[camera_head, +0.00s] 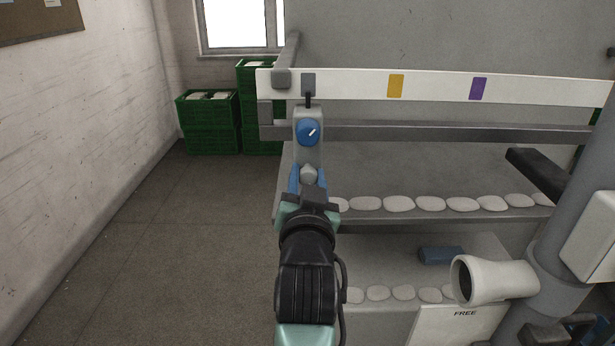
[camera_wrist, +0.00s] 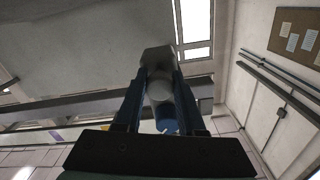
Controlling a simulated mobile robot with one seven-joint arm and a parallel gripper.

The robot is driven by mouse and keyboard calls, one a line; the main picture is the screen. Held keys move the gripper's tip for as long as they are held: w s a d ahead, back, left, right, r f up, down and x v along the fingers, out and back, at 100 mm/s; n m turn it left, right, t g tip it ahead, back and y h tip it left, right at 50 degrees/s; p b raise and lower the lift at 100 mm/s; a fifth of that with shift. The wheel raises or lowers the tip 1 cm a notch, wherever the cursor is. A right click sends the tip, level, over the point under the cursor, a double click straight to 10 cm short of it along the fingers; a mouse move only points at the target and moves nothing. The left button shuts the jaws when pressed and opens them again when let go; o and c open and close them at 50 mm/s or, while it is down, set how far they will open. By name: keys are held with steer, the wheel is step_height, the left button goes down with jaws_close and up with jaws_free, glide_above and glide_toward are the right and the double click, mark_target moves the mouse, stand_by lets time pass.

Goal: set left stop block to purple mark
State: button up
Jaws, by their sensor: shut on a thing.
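The left stop block (camera_head: 309,150) is a light grey upright piece on the grey rail, with a blue knob (camera_head: 306,132) bearing a white line. Its dark pointer (camera_head: 309,99) lies under the grey mark (camera_head: 308,79), at the left end of the white strip. The purple mark (camera_head: 479,89) is farther right, past the yellow mark (camera_head: 396,86). My gripper (camera_head: 309,178) is shut on the block's grey handle (camera_head: 309,173), below the knob. In the wrist view the blue fingers (camera_wrist: 159,92) close around the grey handle, and the blue knob (camera_wrist: 166,120) shows between them.
The grey rail (camera_head: 430,131) runs clear to the right of the block. Below it, white rounded pieces (camera_head: 398,203) line a shelf edge. A dark bar (camera_head: 537,174) juts out at right. Green crates (camera_head: 211,125) stand at back left. The left floor is free.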

jaws_close()
steer(key=shift+d, duration=0.1)
stand_by(0.9)
